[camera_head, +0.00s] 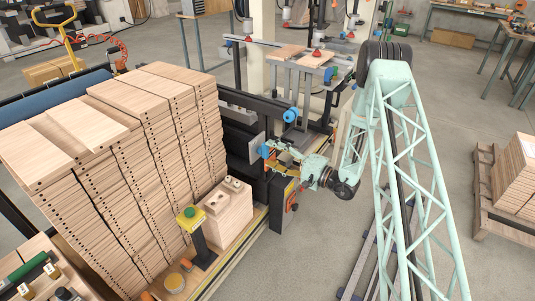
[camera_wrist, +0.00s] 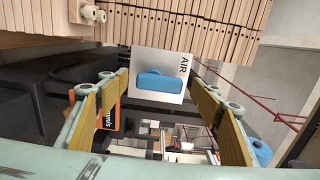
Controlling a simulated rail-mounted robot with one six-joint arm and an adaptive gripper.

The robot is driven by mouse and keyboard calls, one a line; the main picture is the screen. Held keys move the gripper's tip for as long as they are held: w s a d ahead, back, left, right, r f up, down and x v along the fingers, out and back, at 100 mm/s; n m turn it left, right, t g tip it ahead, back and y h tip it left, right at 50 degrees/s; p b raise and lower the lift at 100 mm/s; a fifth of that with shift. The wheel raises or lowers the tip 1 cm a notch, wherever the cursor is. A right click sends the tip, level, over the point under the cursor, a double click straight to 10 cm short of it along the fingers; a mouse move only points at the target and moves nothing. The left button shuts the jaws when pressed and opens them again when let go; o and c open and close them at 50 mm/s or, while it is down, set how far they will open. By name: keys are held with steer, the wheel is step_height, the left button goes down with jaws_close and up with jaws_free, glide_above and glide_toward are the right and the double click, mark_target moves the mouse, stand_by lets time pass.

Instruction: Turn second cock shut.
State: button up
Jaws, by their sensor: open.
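A blue cock handle (camera_wrist: 162,80) stands on a white plate (camera_wrist: 178,62) lettered AIR, in the wrist view. Its long side runs roughly level across that picture. My gripper (camera_wrist: 157,82) is open, with its yellow-padded fingers to the left and right of the handle and clear space on both sides. A second blue handle (camera_wrist: 262,152) shows at the lower right of the wrist view. In the head view, my gripper (camera_head: 277,160) is close to a blue handle (camera_head: 264,151). Another blue handle (camera_head: 290,115) is above and to the right. I cannot tell which is the second cock.
Tall stacks of drilled boards (camera_head: 130,140) stand left of my gripper and fill the top of the wrist view. Open floor (camera_head: 300,255) lies at the lower middle.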

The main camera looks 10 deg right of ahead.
steer(key=v, duration=0.8)
steer(key=shift+s+d, duration=0.15)
steer(key=shift+s, duration=0.05)
steer(key=shift+r, duration=0.1)
stand_by(0.4)
steer(key=s+a+r+n+g+y, duration=0.2)
steer(key=s+a+r+g, duration=0.1)
steer(key=a+r, duration=0.4)
steer(key=s+a+r+n+g+y, duration=0.1)
steer(key=s+a+r+n+g, duration=0.2)
steer(key=r, duration=0.6)
steer(key=s+a+r+n+g+h, duration=0.2)
steer(key=s+a+r+g, duration=0.65)
steer(key=s+r, duration=0.6)
steer(key=s+a+r+n+h, duration=0.1)
steer(key=s+r+h, duration=0.15)
steer(key=s, duration=0.65)
steer(key=s+r+n+h, duration=0.1)
steer(key=s+r+h, duration=0.15)
steer(key=s, duration=0.65)
steer(key=s+d+r+t+h, duration=0.2)
steer(key=s+d+r+h, duration=0.1)
steer(key=s+d, duration=0.3)
steer(key=s+d+r+t+h, duration=0.3)
steer(key=s+d+h, duration=0.2)
steer(key=s, duration=0.5)
steer(key=shift+d+h, duration=0.3)
steer(key=shift+d, duration=0.45)
steer(key=shift+r+t, duration=0.1)
steer(key=shift+t, duration=0.15)
